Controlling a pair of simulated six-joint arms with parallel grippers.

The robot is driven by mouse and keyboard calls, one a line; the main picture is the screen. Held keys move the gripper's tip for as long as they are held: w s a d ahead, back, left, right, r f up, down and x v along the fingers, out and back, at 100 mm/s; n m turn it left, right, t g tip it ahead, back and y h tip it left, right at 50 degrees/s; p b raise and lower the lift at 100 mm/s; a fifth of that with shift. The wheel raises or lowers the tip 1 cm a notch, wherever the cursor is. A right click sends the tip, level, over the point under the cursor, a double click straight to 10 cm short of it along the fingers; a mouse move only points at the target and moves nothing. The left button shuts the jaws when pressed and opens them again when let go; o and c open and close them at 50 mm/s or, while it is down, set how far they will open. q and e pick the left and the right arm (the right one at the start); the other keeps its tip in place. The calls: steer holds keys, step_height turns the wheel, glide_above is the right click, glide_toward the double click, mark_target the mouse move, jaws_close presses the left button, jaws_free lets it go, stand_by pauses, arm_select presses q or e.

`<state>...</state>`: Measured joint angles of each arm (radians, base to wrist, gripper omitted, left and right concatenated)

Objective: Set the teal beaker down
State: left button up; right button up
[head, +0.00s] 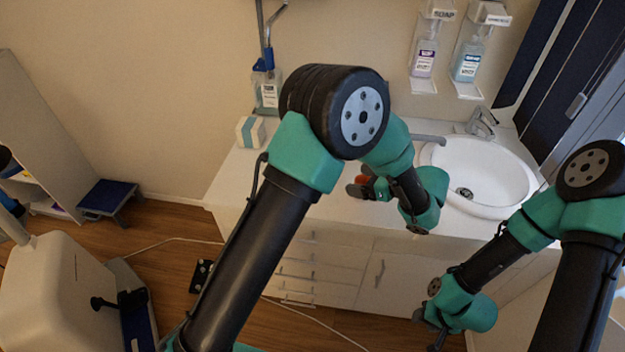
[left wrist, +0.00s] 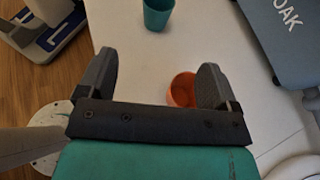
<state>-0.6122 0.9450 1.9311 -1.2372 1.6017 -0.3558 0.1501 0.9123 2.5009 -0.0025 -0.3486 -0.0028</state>
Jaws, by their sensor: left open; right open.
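The teal beaker (left wrist: 158,14) stands on the white counter in the left wrist view, cut by the top edge. It is beyond the fingertips of my left gripper (left wrist: 154,78) and apart from them. That gripper is open. An orange cup (left wrist: 181,90) is close to its right finger; I cannot tell if they touch. In the head view my left gripper (head: 366,187) is over the counter, with a bit of the orange cup (head: 362,179) beside it. I cannot make out the teal beaker there. My right gripper (head: 434,325) is open, low in front of the cabinets.
The white counter (head: 340,208) has a round sink (head: 490,165) and tap at right. Soap dispensers (head: 468,60) hang on the wall. A bottle (head: 267,92) and a small box (head: 250,131) stand at the back. A grey lettered object (left wrist: 283,35) lies right of the beaker.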

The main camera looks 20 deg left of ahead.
arm_select(q)
steer(key=x, duration=1.2)
steer(key=shift+f, duration=0.1)
steer(key=shift+x, duration=2.55)
steer(key=shift+s+f, duration=0.1)
steer(key=shift+s, duration=0.05)
steer(key=c, duration=1)
